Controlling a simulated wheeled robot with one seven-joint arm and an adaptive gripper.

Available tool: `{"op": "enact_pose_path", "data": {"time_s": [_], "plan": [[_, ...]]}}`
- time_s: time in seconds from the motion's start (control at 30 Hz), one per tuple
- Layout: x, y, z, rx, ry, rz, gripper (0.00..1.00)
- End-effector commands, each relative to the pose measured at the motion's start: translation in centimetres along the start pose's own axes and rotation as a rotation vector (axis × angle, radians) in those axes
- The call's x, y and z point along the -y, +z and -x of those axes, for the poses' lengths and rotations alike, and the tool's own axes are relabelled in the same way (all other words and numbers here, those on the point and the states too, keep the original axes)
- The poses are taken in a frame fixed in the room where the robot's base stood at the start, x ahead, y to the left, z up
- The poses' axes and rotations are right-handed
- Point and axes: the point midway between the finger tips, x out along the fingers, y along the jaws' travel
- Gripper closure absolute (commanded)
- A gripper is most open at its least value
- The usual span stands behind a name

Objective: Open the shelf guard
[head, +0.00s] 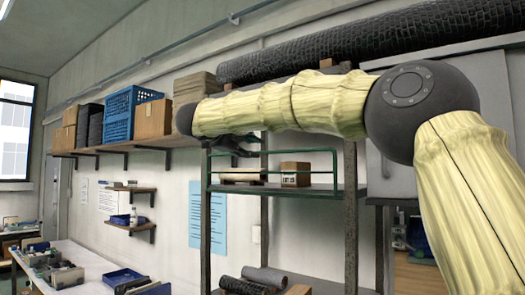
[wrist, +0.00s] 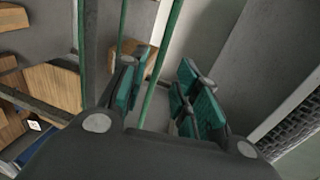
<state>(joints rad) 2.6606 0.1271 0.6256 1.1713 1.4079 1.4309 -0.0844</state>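The shelf guard (head: 337,170) is a green rail frame along the front of the upper shelf of a grey metal rack. In the head view it stands upright in front of the things on that shelf. My gripper (head: 238,147) is dark and partly hidden below my padded arm, near the guard's top left part. In the wrist view my gripper (wrist: 165,98) has its teal finger pads apart. A green bar of the guard (wrist: 162,62) runs between the pads in the picture. Whether either pad touches it I cannot tell.
A cardboard box (head: 295,176) and a pale roll (head: 240,175) sit behind the guard. Dark rolls (head: 263,276) lie on the lower shelf. A wall shelf (head: 130,144) with a blue crate (head: 131,113) is to the left. A long dark roll (head: 370,38) lies above my arm.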

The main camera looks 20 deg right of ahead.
Motion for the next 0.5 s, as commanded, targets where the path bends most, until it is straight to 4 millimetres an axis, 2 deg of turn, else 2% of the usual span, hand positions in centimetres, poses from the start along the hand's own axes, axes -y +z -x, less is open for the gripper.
{"op": "enact_pose_path", "data": {"time_s": [0.3, 0.5], "plan": [[0.3, 0.0, -5.1, -0.001, 0.000, 0.002, 0.69], [0.2, 0.0, -6.9, 0.000, -0.001, 0.002, 0.69]]}}
